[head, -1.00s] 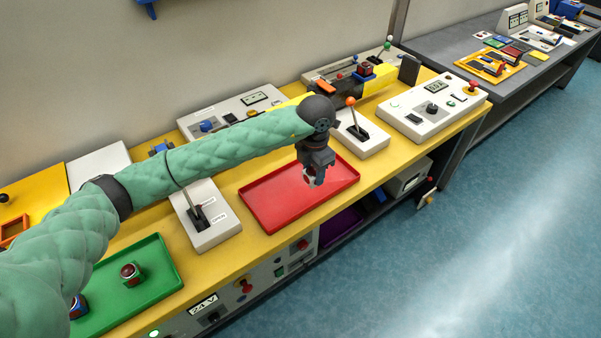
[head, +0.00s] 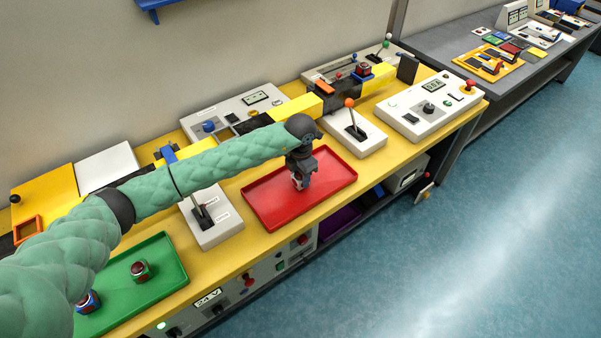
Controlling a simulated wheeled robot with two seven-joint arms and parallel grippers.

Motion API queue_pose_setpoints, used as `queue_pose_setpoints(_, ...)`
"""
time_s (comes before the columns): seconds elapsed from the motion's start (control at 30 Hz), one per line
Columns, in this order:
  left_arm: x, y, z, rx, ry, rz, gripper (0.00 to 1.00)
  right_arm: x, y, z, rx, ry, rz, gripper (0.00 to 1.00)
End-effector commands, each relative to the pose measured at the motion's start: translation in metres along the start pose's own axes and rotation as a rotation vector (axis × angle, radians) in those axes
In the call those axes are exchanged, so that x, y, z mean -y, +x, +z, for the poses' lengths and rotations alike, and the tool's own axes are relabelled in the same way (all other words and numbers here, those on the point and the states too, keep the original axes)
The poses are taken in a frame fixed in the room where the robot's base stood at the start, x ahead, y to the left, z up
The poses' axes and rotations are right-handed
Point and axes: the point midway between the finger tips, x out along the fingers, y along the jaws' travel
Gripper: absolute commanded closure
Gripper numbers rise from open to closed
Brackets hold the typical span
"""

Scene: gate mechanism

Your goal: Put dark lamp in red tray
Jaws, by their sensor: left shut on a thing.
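The red tray (head: 262,205) lies on the yellow bench, in the middle of the head view. My left gripper (head: 299,185) points down over the middle of this tray. It is shut on a small lamp, mostly hidden by the fingers, low at or just above the tray floor; I cannot tell if it touches. The green tray (head: 172,252) at the lower left holds a lamp with a dark red top (head: 140,270) and a blue-sided lamp (head: 88,301), partly beside my arm. My right gripper is not in view.
A lever box (head: 212,222) stands left of the red tray and another lever box (head: 354,132) stands behind it to the right. A control box with a knob (head: 430,108) is at the right end. Another lamp (head: 363,69) sits on the blue holder at the back.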

Motion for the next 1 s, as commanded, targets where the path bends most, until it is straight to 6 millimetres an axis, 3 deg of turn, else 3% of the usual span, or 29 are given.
queue_pose_setpoints(0.53,0.0001,0.0046,0.0003,0.000,0.001,0.000,0.86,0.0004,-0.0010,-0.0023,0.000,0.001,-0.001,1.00)
queue_pose_setpoints(0.57,0.0002,0.0044,0.0002,0.000,0.000,0.000,0.54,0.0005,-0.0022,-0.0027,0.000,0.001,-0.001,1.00)
queue_pose_setpoints(0.67,0.0002,0.0042,0.0001,0.000,0.000,0.000,0.37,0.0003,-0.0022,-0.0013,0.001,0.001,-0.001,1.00)
queue_pose_setpoints(1.0,0.0002,0.0034,0.0002,0.000,0.000,0.000,0.37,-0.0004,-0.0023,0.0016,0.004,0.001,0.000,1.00)
